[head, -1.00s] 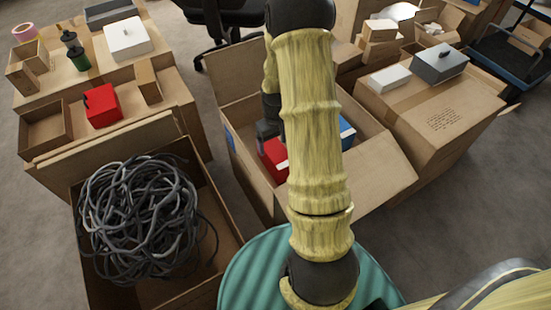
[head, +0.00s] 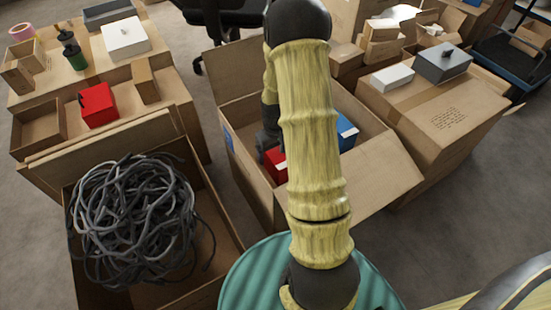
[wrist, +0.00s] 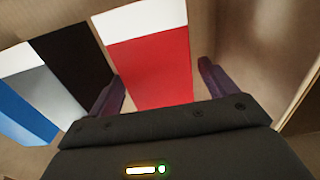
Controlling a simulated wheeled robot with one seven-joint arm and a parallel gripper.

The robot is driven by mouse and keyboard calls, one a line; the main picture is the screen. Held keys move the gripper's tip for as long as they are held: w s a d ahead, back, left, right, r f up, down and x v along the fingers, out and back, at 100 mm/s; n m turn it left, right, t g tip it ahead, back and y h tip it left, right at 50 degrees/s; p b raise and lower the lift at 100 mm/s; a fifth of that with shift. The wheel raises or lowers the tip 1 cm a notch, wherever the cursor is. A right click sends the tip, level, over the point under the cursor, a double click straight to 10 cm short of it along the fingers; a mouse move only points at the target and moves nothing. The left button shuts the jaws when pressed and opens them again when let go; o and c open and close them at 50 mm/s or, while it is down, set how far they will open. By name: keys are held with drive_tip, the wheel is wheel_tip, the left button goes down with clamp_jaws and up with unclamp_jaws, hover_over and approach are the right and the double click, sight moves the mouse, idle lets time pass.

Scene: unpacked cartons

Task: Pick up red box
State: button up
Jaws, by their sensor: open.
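A red box with a white end (wrist: 150,68) stands in an open carton (head: 240,105) in front of me. In the head view the red box (head: 275,162) shows only partly, behind my arm. Another red box (head: 98,104) with a dark handle sits on the carton at the left. In the wrist view my gripper (wrist: 162,88) is open, with one dark purple finger on each side of the red-and-white box. Whether the fingers touch it I cannot tell. In the head view the fingertips are hidden by my arm.
The carton's wall (wrist: 300,95) rises at the right. A carton of tangled cables (head: 135,220) stands at the left.

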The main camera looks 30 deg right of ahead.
drive_tip(key=c, duration=1.4)
wheel_tip(320, 180, up, 10)
drive_tip(key=p, duration=0.5)
drive_tip(key=shift+p, duration=0.3)
